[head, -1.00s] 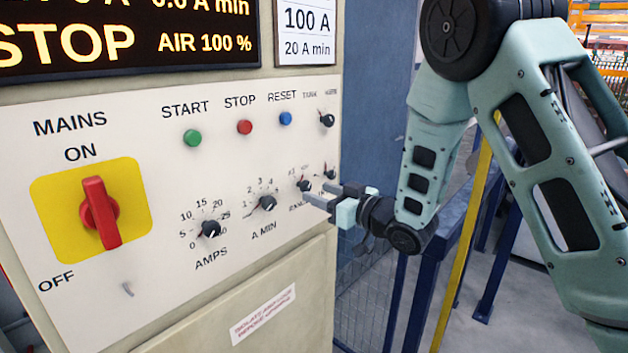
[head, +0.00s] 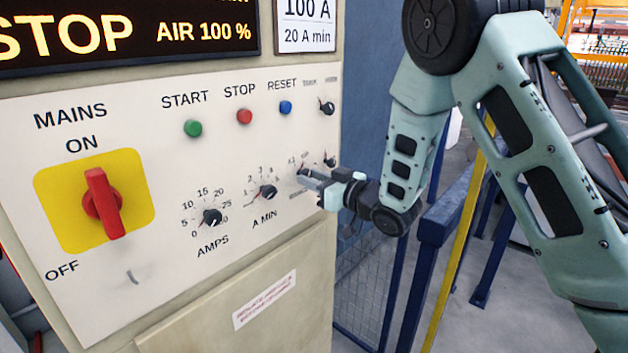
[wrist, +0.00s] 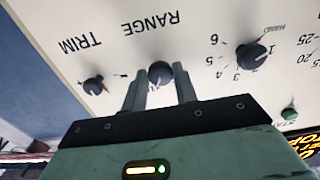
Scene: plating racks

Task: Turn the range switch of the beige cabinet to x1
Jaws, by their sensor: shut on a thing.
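The beige cabinet (head: 310,255) fills the left of the head view, with a white control panel. Its range switch (wrist: 160,72) is a small black knob under the upside-down word RANGE in the wrist view. My gripper (wrist: 159,75) is shut on this knob, with one finger on each side.
The trim knob (wrist: 93,85) sits close beside the range switch. The A MIN knob (head: 267,192) and AMPS knob (head: 212,217) are to its left in the head view. A red mains switch (head: 103,204) is farther left. Blue railings (head: 430,240) stand right of the cabinet.

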